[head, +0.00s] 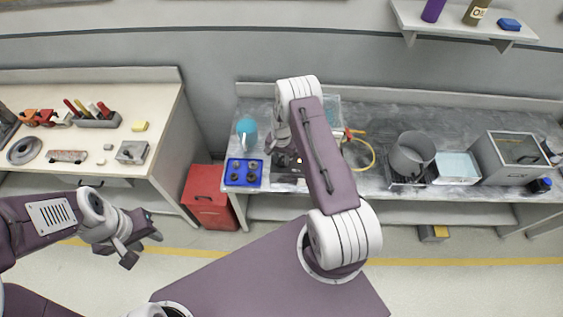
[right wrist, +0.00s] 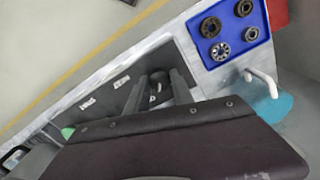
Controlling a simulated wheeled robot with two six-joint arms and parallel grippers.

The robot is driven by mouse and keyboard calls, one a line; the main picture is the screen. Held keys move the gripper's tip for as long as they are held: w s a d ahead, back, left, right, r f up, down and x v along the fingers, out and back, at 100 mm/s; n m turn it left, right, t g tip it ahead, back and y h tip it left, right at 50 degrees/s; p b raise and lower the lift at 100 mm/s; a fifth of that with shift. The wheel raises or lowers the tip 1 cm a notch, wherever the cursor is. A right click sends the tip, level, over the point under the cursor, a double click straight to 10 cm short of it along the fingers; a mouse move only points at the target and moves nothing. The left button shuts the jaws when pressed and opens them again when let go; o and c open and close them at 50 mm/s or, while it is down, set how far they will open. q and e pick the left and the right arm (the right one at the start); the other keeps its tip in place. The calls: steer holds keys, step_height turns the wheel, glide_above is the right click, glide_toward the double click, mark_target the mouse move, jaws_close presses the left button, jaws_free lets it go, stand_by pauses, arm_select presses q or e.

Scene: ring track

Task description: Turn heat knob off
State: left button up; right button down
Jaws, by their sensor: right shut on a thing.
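In the right wrist view a dark round knob (right wrist: 158,85) stands on a grey panel (right wrist: 101,97) with small white labels, too small to read. The two grey fingers of my right gripper (right wrist: 156,92) are on either side of it, shut on it. In the head view my right arm hides most of this panel and the knob, and my right gripper (head: 286,157) shows only partly. My left gripper (head: 152,228) hangs over the floor at the left, away from the benches. Its finger gap cannot be made out.
A blue tray (head: 231,181) with several dark rings lies left of my right gripper, near a teal round object (head: 246,128). A red bin (head: 208,207) stands between the benches.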

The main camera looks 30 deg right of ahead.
mark_target(281, 161)
steer(key=n+b, duration=0.3)
steer(key=n, duration=0.2)
steer(key=shift+w+f+n, duration=0.1)
steer(key=shift+w+n, duration=0.05)
steer(key=shift+n, duration=0.15)
steer(key=n+b, duration=0.2)
steer(key=n, duration=0.2)
steer(key=shift+n, duration=0.4)
steer(key=shift+r, duration=0.2)
steer(key=c, duration=1.1)
jaws_free()
step_height(281, 161, up, 8)
steer(key=shift+r+b, duration=0.1)
steer(key=shift+b, duration=1.15)
steer(key=shift+r, duration=0.4)
